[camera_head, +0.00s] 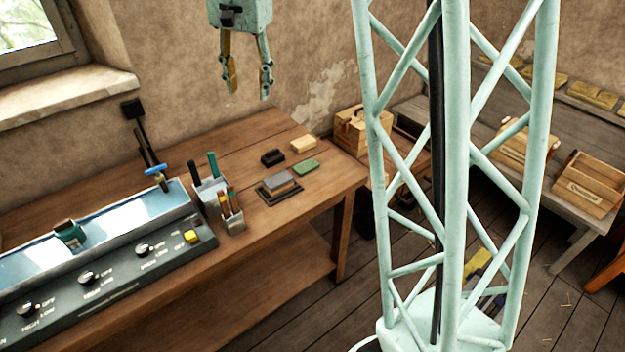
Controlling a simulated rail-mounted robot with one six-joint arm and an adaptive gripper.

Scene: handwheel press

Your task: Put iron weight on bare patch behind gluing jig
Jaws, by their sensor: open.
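My gripper (249,92) hangs empty at the top of the view, fingers pointing down and apart, in front of the plastered wall and well above the wooden bench (233,147). I cannot surely identify the iron weight; a small black block (272,157) on the bench, below my gripper in the picture, may be it. No piece is clearly the gluing jig. A grey block (279,179) sits on a dark flat base (287,193) nearer the front edge. The bare patch cannot be told from the other free bench top.
A tan block (303,144) and a green block (306,167) lie near the black one. Tool holders (231,218) stand left of them, beside a long machine with knobs (88,279). My pale lattice column hides part of the right side. Wooden boxes (581,186) stand beyond.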

